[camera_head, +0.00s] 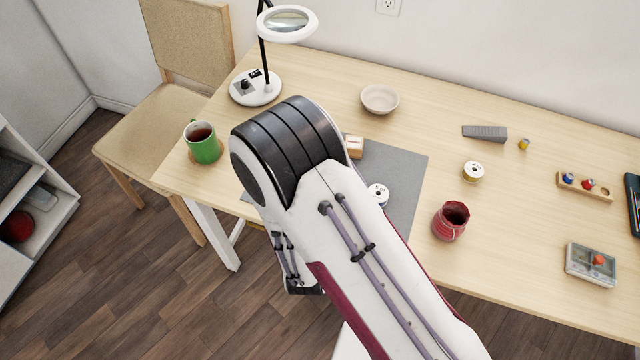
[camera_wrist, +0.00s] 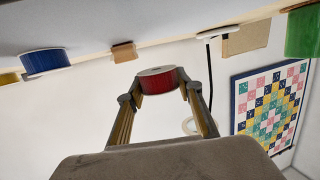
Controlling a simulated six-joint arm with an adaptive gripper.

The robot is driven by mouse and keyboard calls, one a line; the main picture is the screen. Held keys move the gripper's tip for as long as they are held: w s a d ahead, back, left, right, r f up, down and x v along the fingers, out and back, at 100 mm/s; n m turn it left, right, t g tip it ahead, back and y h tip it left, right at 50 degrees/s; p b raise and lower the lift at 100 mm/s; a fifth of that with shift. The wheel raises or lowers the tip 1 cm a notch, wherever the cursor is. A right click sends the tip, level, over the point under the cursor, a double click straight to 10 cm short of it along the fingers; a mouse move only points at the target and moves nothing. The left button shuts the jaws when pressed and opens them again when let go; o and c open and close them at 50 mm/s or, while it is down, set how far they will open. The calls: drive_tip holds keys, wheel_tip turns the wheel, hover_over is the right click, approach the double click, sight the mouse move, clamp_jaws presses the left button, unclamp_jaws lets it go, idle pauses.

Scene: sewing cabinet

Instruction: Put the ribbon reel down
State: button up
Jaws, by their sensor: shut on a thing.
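A red ribbon reel (camera_wrist: 157,80) shows in the wrist view, held between the two fingertips of my gripper (camera_wrist: 158,86). My gripper is shut on its sides. This view is upside down, with the tabletop along the top; the reel stands out against the wall, apart from the table. In the head view my arm hides the gripper and the held reel. A grey mat (camera_head: 405,163) lies on the table (camera_head: 330,85), partly behind my arm. A white-topped reel (camera_head: 378,194) stands on the mat; a blue reel (camera_wrist: 45,62) shows in the wrist view.
A small wooden block (camera_head: 354,146) is by the mat's back edge. A green mug (camera_head: 203,143) and a magnifier lamp (camera_head: 257,88) stand left, a bowl (camera_head: 379,98) behind. A yellow reel (camera_head: 473,172) and red pot (camera_head: 451,221) stand right. Mat beyond the white-topped reel is bare.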

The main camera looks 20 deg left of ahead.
drive_tip(key=shift+f, duration=0.6)
drive_tip(key=shift+f, duration=0.15)
drive_tip(key=shift+f, duration=1.95)
drive_tip(key=shift+f, duration=0.1)
drive_tip(key=o, duration=1)
drive_tip(key=shift+c, duration=0.2)
drive_tip(key=shift+v, duration=6)
